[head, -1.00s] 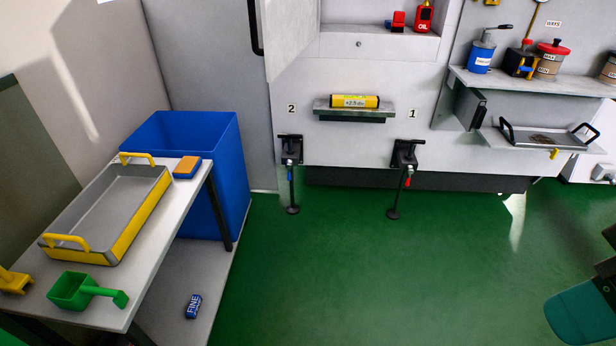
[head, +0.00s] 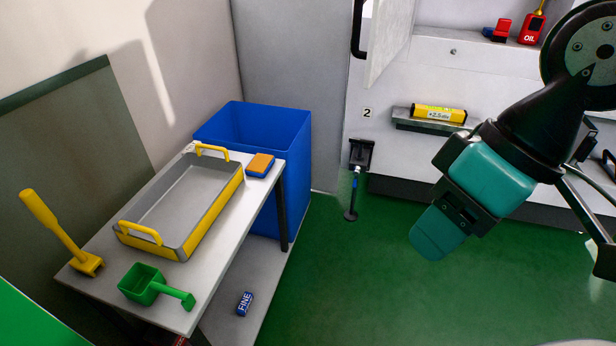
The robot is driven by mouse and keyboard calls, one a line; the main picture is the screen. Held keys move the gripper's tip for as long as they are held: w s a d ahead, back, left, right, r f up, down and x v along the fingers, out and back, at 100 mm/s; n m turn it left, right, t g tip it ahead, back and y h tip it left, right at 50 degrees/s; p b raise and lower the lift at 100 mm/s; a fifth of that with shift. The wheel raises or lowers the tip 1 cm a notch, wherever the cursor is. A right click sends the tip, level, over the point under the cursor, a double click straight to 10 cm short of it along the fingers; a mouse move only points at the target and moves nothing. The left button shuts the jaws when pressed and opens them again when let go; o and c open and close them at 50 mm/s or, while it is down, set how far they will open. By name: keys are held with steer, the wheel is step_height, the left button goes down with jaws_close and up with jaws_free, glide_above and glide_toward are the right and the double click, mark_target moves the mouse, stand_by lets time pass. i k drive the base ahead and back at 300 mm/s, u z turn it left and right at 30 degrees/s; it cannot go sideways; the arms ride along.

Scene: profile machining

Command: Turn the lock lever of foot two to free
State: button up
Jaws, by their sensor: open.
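Foot two (head: 352,195) stands at the lower front of the grey machine, below the label 2 (head: 367,113). It has a black bracket (head: 361,153), a thin stem and a round pad on the floor.
A yellow level (head: 439,113) rests on a ledge of the machine. A blue bin (head: 262,125) and a white table (head: 185,318) with a tray (head: 158,205), green scoop (head: 142,283) and yellow-handled tool (head: 60,230) stand left. Green floor is clear before foot two.

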mark_target(357, 169)
steer(key=u, duration=0.05)
steer(key=i, duration=1.45)
steer(key=z, duration=1.1)
steer(key=i, duration=0.3)
steer(key=z, duration=0.4)
